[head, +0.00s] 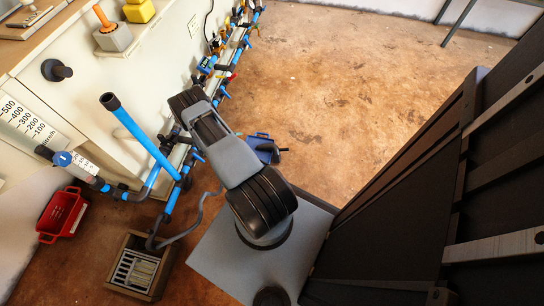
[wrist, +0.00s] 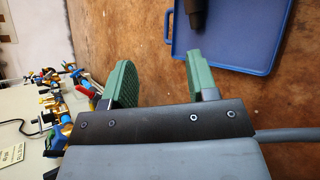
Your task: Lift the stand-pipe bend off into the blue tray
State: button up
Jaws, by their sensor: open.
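My gripper (wrist: 157,62) is open, with its two green fingers apart and only brown floor between them in the wrist view. The blue tray (wrist: 250,62) lies on the floor beyond the right finger. A black cylindrical piece (wrist: 195,14) shows inside the tray at its left side, cut off by the frame; I cannot tell if it is the bend. In the head view the tray (head: 264,141) is partly hidden behind my arm. A tilted blue stand-pipe (head: 145,140) with a black collar (head: 110,101) on top stands left of my arm. My fingers are hidden there.
A pipe run with colored valves (head: 222,70) lines the wall; its fittings also show in the wrist view (wrist: 65,80). A red crate (head: 62,215) and a grated drain box (head: 138,266) stand at lower left.

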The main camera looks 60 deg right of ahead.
jog(key=b, duration=0.2)
send_near(264, 148)
jog(key=shift+n, duration=0.5)
jog(key=b+x, duration=0.3)
jog(key=x, duration=0.1)
jog(key=shift+s+d+f, duration=0.15)
jog(key=shift+s+f, duration=0.05)
jog(key=shift+s, duration=0.1)
jog(key=shift+b+x, duration=1.65)
jog(key=shift+x, duration=1.3)
jog(key=shift+w+d, duration=0.15)
